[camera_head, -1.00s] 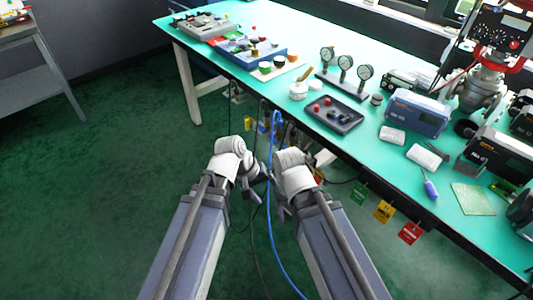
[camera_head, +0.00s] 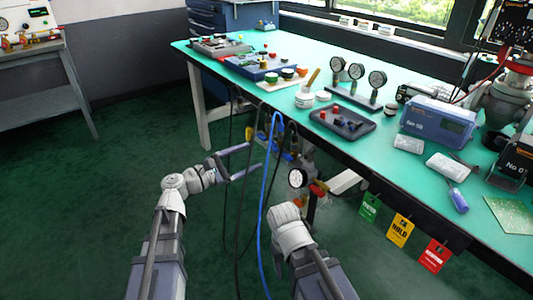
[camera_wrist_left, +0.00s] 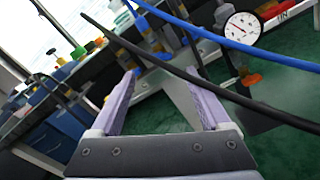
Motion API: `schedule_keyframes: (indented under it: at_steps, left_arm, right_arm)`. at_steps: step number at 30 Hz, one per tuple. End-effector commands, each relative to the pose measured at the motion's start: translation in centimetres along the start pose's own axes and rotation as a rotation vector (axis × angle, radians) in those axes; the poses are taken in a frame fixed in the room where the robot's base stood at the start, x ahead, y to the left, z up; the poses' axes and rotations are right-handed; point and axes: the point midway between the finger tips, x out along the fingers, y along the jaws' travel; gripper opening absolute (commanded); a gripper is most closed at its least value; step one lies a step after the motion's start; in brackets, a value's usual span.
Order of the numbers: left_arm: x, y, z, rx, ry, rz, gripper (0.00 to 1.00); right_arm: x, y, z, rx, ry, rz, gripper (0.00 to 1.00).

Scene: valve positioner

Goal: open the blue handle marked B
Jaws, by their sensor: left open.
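Small blue parts that look like valve handles (camera_wrist_left: 141,24) show with orange and yellow fittings in the left wrist view, beyond my fingers. In the head view the valve group (camera_head: 288,156) hangs under the table edge, small and partly covered by hoses. No letter B is readable, so I cannot tell which handle bears it. My left gripper (camera_head: 255,157) is open and empty, its fingers pointing right toward the valves and apart from them. It also shows open in the left wrist view (camera_wrist_left: 160,78). My right gripper (camera_head: 279,251) is low beside the hoses; its jaws are unclear.
A blue hose (camera_head: 268,190) and black cables (camera_head: 239,240) hang between my arms and cross the left wrist view. A round gauge (camera_head: 297,178) and red handle (camera_head: 319,188) sit right of the valves. Green, yellow and red tags (camera_head: 400,230) hang from the table edge (camera_head: 350,165).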

Motion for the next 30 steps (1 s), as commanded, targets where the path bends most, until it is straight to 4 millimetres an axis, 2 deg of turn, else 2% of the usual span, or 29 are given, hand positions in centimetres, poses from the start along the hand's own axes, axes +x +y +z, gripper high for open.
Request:
schedule_keyframes:
  at_steps: [6,13,18,26,30]
  left_arm:
    - [3.5,0.0,-0.1,0.002,-0.001,-0.005,0.8]
    - [6.3,0.0,-0.1,0.003,0.0,-0.004,0.8]
    - [7.2,-0.1,0.0,0.003,0.001,-0.004,0.8]
    - [7.2,-0.1,0.0,0.003,0.001,-0.003,0.8]
    - [7.2,-0.1,0.0,0.003,0.001,-0.003,0.67]
  right_arm:
    - [0.0,0.0,0.0,0.0,0.0,0.0,0.62]
    - [0.0,0.0,0.0,0.0,0.0,0.0,0.62]
    - [0.0,0.0,0.0,0.0,0.0,0.0,0.62]
    - [0.0,0.0,0.0,0.0,0.0,0.0,0.62]
    - [0.0,0.0,0.0,0.0,0.0,0.0,0.62]
